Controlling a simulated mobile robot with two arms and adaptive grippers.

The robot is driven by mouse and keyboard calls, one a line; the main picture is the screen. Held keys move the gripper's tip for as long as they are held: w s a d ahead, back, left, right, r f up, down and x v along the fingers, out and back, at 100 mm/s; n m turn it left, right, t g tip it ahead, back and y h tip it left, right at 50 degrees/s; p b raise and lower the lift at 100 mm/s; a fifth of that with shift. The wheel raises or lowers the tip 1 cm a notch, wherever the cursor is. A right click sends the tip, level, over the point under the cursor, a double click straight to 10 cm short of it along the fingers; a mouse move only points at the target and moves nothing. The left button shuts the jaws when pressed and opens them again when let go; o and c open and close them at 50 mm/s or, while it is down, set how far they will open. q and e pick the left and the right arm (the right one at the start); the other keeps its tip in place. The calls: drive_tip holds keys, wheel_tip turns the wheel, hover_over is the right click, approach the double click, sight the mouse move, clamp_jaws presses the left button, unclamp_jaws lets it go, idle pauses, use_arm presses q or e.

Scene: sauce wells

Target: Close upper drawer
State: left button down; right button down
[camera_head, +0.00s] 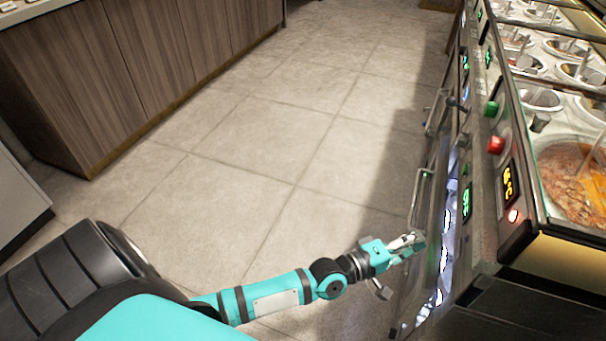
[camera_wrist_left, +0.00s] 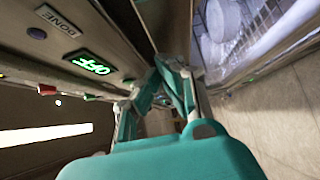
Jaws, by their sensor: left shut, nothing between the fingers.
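The warming unit's drawer stands partly open, with its front panel (camera_head: 431,245) held away from the unit and a brightly lit gap behind it. A bar handle (camera_head: 419,200) is on its outer face. My left gripper (camera_head: 418,243) is shut and empty, beside the outer side of this drawer front. I cannot tell whether it touches. In the left wrist view the shut fingers (camera_wrist_left: 178,78) point between the control panel and the drawer's lit interior (camera_wrist_left: 250,30). My right gripper is not in view.
The control panel (camera_wrist_left: 85,45) has a green display, a red button (camera_head: 496,145) and a green button (camera_head: 491,108). Sauce wells (camera_head: 570,175) with food sit on top at the right. The tiled floor (camera_head: 270,150) is clear. A wooden counter (camera_head: 130,70) stands at upper left.

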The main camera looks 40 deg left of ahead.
sight(435, 249)
use_arm(q)
drive_tip(key=d, duration=0.2)
drive_tip(key=w+d, duration=0.1)
drive_tip(key=d, duration=0.1)
drive_tip(key=shift+w+d, duration=0.15)
drive_tip(key=shift+d, duration=0.05)
drive_tip(key=shift+d+p, duration=0.3)
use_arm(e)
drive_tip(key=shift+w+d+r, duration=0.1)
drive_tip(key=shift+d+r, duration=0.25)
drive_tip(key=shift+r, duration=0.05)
use_arm(q)
drive_tip(key=shift+r, duration=0.1)
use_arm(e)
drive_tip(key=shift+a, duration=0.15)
